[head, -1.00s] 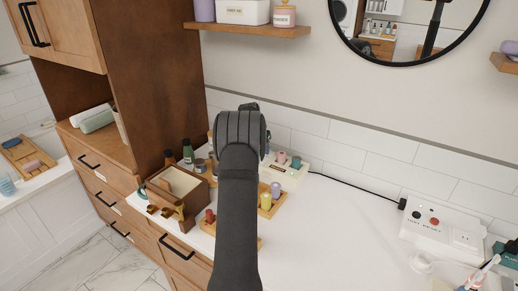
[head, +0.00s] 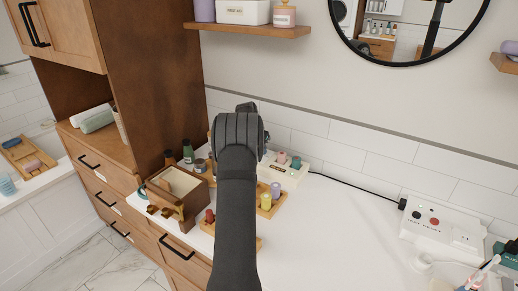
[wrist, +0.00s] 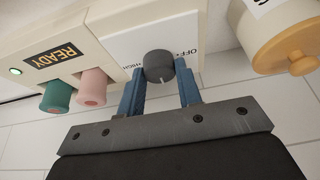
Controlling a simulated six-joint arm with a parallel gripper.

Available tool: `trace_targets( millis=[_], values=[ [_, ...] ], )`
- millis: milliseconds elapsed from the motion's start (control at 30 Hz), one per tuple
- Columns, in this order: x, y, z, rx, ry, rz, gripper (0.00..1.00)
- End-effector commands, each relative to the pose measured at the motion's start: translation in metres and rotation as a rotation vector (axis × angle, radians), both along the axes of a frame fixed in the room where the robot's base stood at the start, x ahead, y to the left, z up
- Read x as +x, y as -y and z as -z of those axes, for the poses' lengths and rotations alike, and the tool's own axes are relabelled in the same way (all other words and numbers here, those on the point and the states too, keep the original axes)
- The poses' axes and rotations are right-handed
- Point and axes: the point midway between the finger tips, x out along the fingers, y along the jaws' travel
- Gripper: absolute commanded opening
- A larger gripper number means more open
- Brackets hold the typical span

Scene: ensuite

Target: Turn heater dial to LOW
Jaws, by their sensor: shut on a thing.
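The heater dial (wrist: 158,65) is a dark grey round knob on a white panel in the wrist view. Blue fingers of my gripper (wrist: 160,92) stand on either side of it, shut on it. A pale mark on the dial points down in the picture. OFF shows upper right of the dial and part of HIGH at its left; I cannot read LOW. The heater unit (wrist: 110,38) has a READY display (wrist: 56,54) and a lit green lamp. In the head view, the unit (head: 290,179) is partly behind my arm, which hides the fingers and dial.
A cream jar with an orange knob (wrist: 302,65) is close on the other side. On the counter stand a wooden box (head: 160,197) and a white socket box (head: 436,232). The counter's middle is clear.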

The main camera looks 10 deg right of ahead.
Motion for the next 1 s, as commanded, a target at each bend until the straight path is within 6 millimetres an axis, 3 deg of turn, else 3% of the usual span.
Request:
trace_targets(
  millis=[200,233,300,333,733,1000],
  values=[
    [0.000,0.000,0.000,0.000,0.000,-0.001,0.09],
    [0.000,0.000,0.000,0.000,0.000,-0.001,0.38],
    [0.000,0.000,0.000,0.000,0.000,-0.001,0.52],
    [0.000,0.000,0.000,0.000,0.000,-0.001,0.54],
    [-0.002,-0.003,-0.009,0.000,0.000,-0.002,0.54],
    [-0.017,-0.018,-0.062,-0.001,0.004,-0.003,0.54]
  ],
)
